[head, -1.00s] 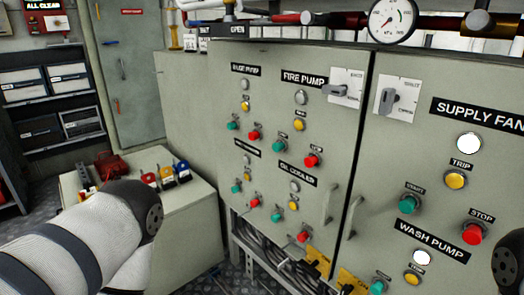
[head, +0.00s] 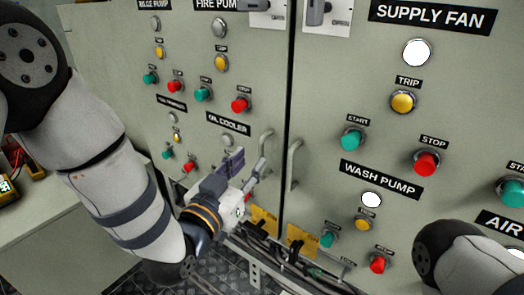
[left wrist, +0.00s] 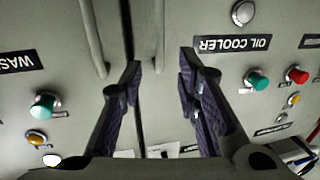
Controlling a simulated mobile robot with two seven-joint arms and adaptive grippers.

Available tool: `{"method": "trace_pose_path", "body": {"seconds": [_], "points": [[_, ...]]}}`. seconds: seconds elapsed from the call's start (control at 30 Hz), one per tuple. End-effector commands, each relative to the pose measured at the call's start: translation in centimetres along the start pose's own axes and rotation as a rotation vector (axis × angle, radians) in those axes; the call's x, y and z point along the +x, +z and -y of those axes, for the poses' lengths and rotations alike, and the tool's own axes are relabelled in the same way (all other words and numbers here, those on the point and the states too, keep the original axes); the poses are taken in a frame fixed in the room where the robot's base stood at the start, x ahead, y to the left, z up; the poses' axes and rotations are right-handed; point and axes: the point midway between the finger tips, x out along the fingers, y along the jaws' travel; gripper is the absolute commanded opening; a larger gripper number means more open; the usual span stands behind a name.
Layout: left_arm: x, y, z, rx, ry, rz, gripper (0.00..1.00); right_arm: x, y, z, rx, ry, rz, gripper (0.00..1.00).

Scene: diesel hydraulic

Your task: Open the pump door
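The grey-green pump cabinet has a left door (head: 120,90) labelled FIRE PUMP and OIL COOLER, and a right door (head: 330,110) labelled SUPPLY FAN and WASH PUMP. A dark seam parts them. The left door's bar handle (head: 266,142) and the right door's bar handle (head: 292,165) flank the seam. My left gripper (head: 247,166) is open at the left handle's lower part. In the left wrist view, which is upside down, the left handle (left wrist: 159,35) lies between the open fingers (left wrist: 160,66), and the right handle (left wrist: 92,40) lies outside them. My right gripper is out of view.
Rotary switches (head: 316,12) sit at the doors' top near the seam. Buttons and lamps, such as the red STOP button (head: 427,161), stick out from both doors. Dark cables (head: 290,262) run below the doors. A low grey cabinet (head: 70,215) stands at the left.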

Motion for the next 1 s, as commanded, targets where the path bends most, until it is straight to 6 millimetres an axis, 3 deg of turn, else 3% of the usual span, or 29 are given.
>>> {"method": "trace_pose_path", "body": {"seconds": [0.1,0.3,0.63,0.77,1.0], "points": [[2.9,0.2,-0.1,-0.001,0.001,0.000,0.30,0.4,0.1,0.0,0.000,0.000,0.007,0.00],[6.1,0.3,0.0,-0.002,-0.001,0.003,0.30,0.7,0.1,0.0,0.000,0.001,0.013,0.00],[6.7,0.2,0.0,-0.002,-0.001,0.005,0.30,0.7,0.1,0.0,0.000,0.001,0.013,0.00],[6.7,0.2,0.0,-0.002,-0.001,0.005,0.00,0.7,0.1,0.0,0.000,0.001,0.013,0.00],[6.7,0.2,0.0,-0.002,-0.001,0.005,0.00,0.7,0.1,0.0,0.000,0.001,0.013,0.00]]}}
